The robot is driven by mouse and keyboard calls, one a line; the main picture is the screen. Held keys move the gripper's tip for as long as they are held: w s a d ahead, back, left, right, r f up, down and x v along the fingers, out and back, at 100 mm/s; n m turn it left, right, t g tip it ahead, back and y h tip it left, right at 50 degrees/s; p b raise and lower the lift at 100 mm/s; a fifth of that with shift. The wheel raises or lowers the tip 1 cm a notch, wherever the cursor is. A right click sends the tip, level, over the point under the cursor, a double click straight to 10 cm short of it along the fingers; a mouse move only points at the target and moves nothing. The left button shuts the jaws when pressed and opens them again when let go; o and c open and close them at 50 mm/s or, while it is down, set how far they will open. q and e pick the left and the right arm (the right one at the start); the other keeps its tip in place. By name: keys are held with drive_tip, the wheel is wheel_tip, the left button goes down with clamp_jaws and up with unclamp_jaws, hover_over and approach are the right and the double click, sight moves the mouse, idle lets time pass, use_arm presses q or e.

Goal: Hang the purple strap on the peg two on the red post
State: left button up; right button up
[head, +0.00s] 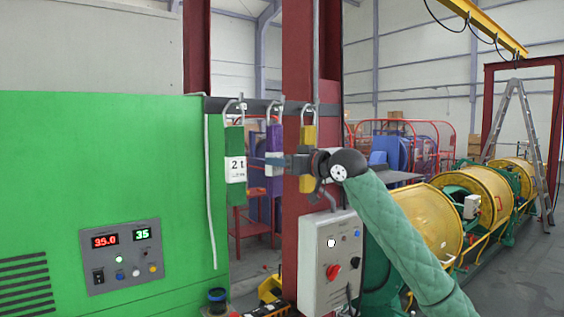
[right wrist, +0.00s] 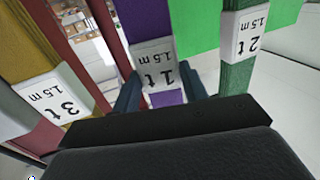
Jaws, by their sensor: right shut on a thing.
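The purple strap (head: 274,137) hangs upright at the middle hook (head: 277,105) of the dark rail. Its white tag reads 1 t, 1.5 m in the right wrist view (right wrist: 154,70). My right gripper (head: 274,161) comes in from the right and is shut on the purple strap near its tag. In the right wrist view, its fingers lie on both sides of the strap. I cannot tell whether the strap's loop rests on the hook. The red post (head: 300,218) stands behind and to the right. My left gripper is not in view.
A green strap (head: 235,140) tagged 2 t hangs left of the purple one, and a yellow strap (head: 308,136) hangs right, close by. The rail (head: 257,106) runs above. A green cabinet (head: 100,180) stands left; a grey control box (head: 330,250) sits below right.

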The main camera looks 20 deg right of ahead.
drive_tip(key=o, duration=1.3)
